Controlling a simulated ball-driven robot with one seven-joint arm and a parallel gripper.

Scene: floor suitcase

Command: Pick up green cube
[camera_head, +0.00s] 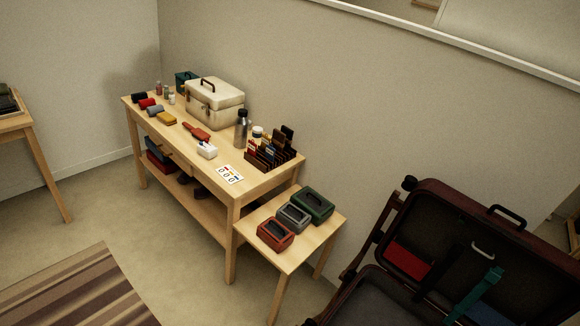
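I cannot make out a plain green cube in this view. A dark green box (314,205) with a dark opening in its top sits at the back of a small side table, beside a grey box (293,217) and a red box (275,235) of similar shape. A teal boxy object (183,78) stands at the far end of the long wooden table, partly hidden by a cream case. My gripper does not show in the frame.
The long table (270,181) holds a cream case (214,101), a metal bottle (241,129), a filled rack (268,158) and rolled cloths. An open suitcase (388,288) is at right. A striped rug (80,290) lies on open floor at left.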

